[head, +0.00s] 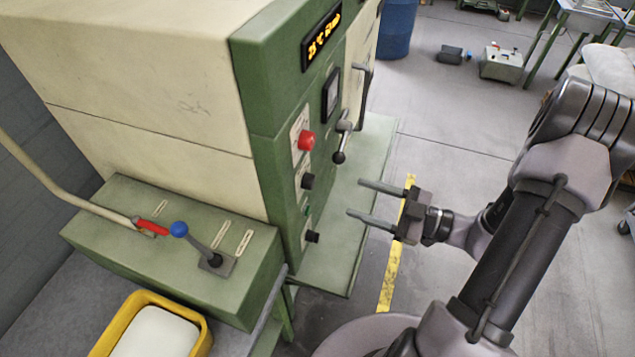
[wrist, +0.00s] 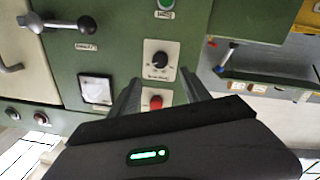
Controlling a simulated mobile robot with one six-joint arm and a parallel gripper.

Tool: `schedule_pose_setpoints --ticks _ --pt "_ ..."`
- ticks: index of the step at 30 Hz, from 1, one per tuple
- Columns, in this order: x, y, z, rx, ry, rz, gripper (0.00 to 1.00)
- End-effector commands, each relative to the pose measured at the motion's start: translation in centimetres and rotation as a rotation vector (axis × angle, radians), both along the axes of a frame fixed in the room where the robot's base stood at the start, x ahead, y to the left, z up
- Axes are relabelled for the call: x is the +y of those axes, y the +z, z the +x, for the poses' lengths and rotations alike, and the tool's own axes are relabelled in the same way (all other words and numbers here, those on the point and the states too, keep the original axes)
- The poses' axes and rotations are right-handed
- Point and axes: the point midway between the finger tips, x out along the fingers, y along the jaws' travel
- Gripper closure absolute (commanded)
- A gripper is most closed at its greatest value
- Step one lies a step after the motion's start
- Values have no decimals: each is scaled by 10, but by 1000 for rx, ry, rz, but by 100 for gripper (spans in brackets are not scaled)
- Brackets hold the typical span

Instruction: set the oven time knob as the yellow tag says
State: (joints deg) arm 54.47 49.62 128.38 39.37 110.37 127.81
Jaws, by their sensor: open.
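The green oven front panel (head: 265,110) carries a column of controls. A black knob (head: 307,181) on a pale plate sits below a red button (head: 305,140); a second black control (head: 312,236) is lower. In the wrist view, which appears upside down, the black knob (wrist: 160,60) has a white pointer mark and lies just beyond the fingertips; the red button (wrist: 155,103) is between the fingers. My gripper (head: 356,197) is open and empty, apart from the panel and pointing at it; its fingers (wrist: 159,82) show too. Labels are too small to read; I cannot make out a yellow tag.
A door handle with a black ball (head: 339,157) projects from the oven front near my gripper. A lever with a blue ball (head: 180,229) stands on the low green box. A yellow tray (head: 145,300) is below it.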

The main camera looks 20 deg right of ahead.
Motion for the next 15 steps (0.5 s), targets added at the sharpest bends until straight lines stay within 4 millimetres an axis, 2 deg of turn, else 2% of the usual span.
schedule_pose_setpoints --ticks 1,6,10,15 --pt "14 -3 9 -1 7 -1 45" --pt "52 -3 41 -2 9 -4 45" --pt "71 -2 57 -3 6 -5 45" --pt "82 -1 67 -2 3 -5 45"
